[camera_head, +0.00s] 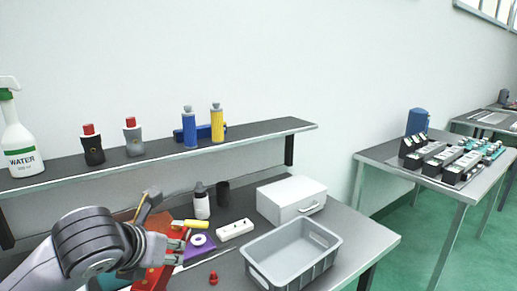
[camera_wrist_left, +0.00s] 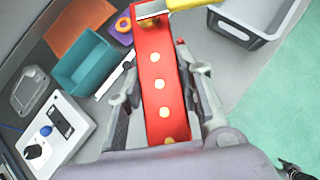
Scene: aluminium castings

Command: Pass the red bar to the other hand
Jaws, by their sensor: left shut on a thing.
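The red bar (camera_wrist_left: 160,75) runs lengthwise between the two fingers of my left gripper (camera_wrist_left: 163,100) in the left wrist view. It has a row of pale round spots along its face. The fingers lie along its two sides. In the head view, my left gripper (camera_head: 172,250) is over the near part of the bench, and part of the red bar (camera_head: 148,280) shows below it; the rest is hidden by the gripper. I do not see my right gripper.
A grey crate (camera_head: 262,268) stands to the right of my left gripper, with a white drawer box (camera_head: 285,200) behind it. A shelf (camera_head: 255,131) runs above the bench.

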